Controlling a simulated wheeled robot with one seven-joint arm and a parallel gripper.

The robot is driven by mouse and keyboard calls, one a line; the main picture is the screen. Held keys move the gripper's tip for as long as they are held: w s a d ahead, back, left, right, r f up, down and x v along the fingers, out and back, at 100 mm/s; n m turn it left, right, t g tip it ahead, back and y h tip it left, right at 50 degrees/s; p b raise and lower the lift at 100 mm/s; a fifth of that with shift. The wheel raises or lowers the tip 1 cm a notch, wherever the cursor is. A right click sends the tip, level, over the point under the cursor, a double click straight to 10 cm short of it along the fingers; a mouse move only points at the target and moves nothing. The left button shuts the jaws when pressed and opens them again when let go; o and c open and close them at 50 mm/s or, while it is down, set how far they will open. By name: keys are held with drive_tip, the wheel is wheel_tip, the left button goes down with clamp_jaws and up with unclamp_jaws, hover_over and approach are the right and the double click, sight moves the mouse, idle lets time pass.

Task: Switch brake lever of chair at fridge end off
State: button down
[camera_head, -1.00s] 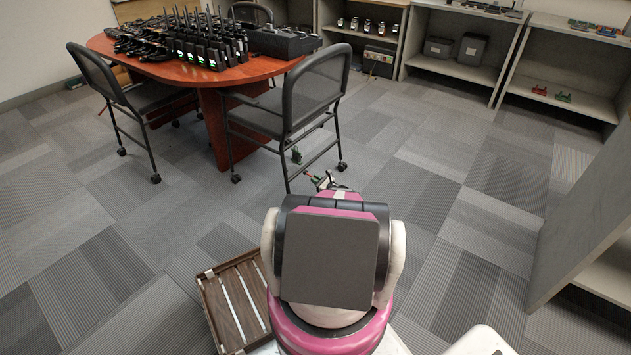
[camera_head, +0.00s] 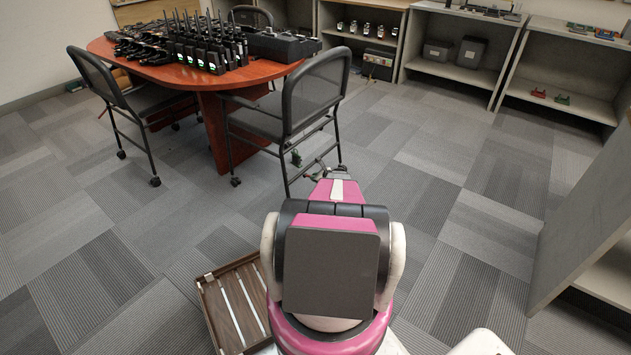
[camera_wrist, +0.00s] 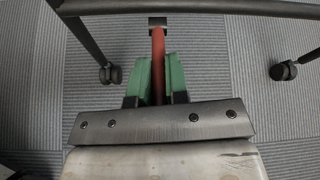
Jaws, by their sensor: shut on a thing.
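A black mesh-backed chair (camera_head: 314,95) stands at the near right side of the table, on casters. In the wrist view a slim red lever (camera_wrist: 158,62) stands out from a dark bracket near the chair's frame bar (camera_wrist: 215,7). My gripper (camera_wrist: 159,75) has green fingers shut on the red lever, one finger on each side. The lever's lower part is hidden between the fingers. In the head view my arm reaches to the chair's lower frame, and my gripper (camera_head: 326,172) is small and partly hidden by my wrist there.
The chair's casters show left (camera_wrist: 110,74) and right (camera_wrist: 283,70) of my gripper. The red-brown table (camera_head: 205,74) holds several radios. Another chair (camera_head: 120,95) stands at left. A brown slatted crate (camera_head: 204,300) is beside my base. Grey shelves line the back and right; carpet between is clear.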

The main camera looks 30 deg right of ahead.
drive_tip(key=shift+w+a+r+g+h, duration=0.1)
drive_tip(key=shift+w+r+g+h, duration=0.1)
drive_tip(key=shift+r+g+h, duration=0.45)
drive_tip(key=shift+f+g, duration=0.1)
drive_tip(key=shift+g, duration=0.15)
drive_tip(key=c, duration=1.1)
unclamp_jaws()
drive_tip(key=shift+y, duration=0.25)
drive_tip(key=v, duration=1)
drive_tip(key=shift+s+r, duration=0.25)
drive_tip(key=shift+s, duration=0.05)
